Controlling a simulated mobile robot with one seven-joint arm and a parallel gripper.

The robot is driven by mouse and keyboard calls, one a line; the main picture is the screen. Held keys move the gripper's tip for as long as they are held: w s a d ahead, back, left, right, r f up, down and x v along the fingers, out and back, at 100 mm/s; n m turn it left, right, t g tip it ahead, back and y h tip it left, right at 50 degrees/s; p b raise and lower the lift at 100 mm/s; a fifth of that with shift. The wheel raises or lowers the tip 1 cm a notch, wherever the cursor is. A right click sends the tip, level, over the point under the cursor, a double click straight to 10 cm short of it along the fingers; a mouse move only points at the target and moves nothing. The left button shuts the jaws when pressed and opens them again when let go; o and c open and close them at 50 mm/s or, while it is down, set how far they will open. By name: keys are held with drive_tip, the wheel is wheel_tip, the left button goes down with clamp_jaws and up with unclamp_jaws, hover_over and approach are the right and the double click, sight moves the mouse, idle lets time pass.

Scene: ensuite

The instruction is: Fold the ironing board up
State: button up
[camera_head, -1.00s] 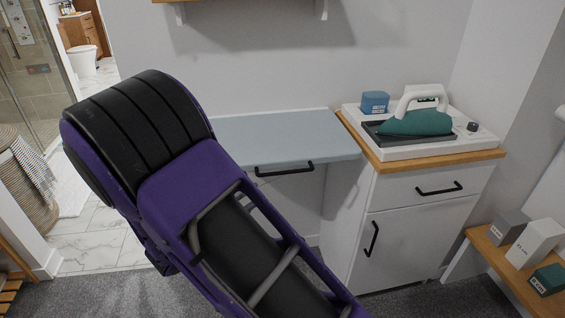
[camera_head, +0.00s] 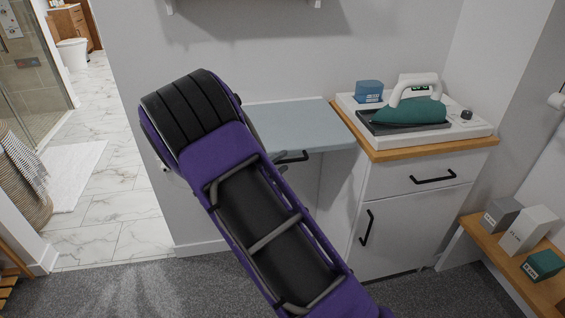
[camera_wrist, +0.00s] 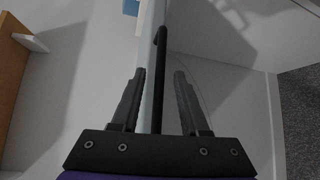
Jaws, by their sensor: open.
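The ironing board (camera_head: 300,122) is a pale blue panel, folded out flat from the wall to the left of the cabinet. Its black bar handle (camera_head: 293,157) is on the front edge, partly hidden by my arm. In the wrist view the board shows edge-on as a pale strip (camera_wrist: 147,60), with the black handle (camera_wrist: 160,65) running alongside it. My gripper (camera_wrist: 157,72) is open. The board edge and handle lie between its two fingers in the picture. I cannot tell whether they touch. In the head view my arm hides most of the gripper.
A white cabinet (camera_head: 404,205) stands right of the board, carrying a teal iron (camera_head: 409,111) and a blue box (camera_head: 369,91). A low wooden shelf (camera_head: 490,250) with boxes is at lower right. Tiled floor (camera_head: 105,205) is open at left.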

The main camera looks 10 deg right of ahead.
drive_tip(key=shift+w+d, duration=0.4)
clamp_jaws()
idle(1.3)
